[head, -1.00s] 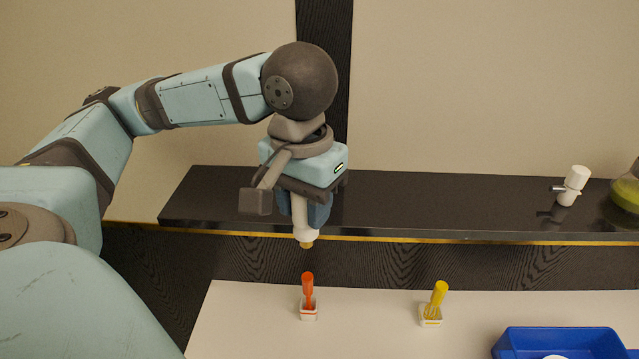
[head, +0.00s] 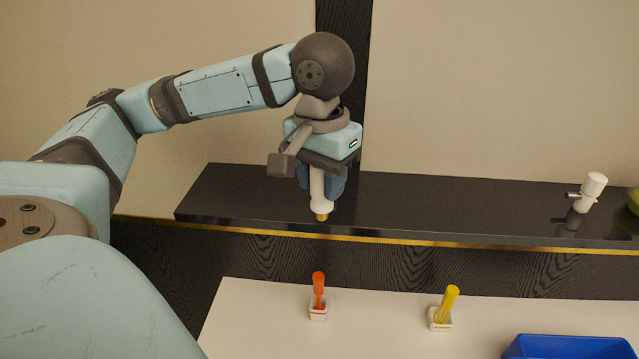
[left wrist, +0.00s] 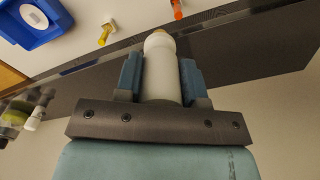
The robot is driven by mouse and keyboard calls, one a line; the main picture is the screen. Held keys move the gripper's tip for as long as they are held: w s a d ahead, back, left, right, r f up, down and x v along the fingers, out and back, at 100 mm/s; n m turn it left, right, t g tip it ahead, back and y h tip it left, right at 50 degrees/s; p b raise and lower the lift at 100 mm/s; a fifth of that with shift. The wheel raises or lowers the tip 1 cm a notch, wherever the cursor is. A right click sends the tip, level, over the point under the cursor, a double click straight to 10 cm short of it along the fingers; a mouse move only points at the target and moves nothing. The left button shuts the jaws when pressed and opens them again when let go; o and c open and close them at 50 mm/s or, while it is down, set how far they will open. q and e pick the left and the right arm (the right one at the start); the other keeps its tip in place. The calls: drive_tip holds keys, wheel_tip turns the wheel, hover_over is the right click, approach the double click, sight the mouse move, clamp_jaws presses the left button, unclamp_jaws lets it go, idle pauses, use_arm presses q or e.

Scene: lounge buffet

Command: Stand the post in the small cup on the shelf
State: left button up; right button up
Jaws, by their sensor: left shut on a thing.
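My left gripper (head: 322,182) is shut on a white, round post (head: 320,195) with a narrow gold tip pointing down. The post hangs nearly upright in front of or over the dark shelf (head: 440,207), its tip apart from other things. In the left wrist view the post (left wrist: 161,72) lies between the two blue fingers (left wrist: 161,82). An orange stick (head: 319,288) stands in a small white cup (head: 318,313), and a yellow stick (head: 446,302) leans in another (head: 440,323), both on the pale lower surface. I cannot make out an empty cup. My right gripper is out of view.
A white fitting with a metal stub (head: 592,188) stands on the shelf at right, beside a partly cut-off green thing (head: 634,203). A blue tray (head: 570,346) is at the lower right. The middle of the shelf is clear. A wall rises behind it.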

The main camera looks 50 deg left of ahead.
use_arm(q)
drive_tip(key=w+a, duration=0.9)
drive_tip(key=w, duration=0.2)
drive_tip(key=shift+s+f, duration=0.1)
drive_tip(key=shift+f, duration=2.05)
drive_tip(key=shift+f, duration=0.6)
drive_tip(key=o, duration=1.7)
drive_tip(key=shift+o, duration=0.2)
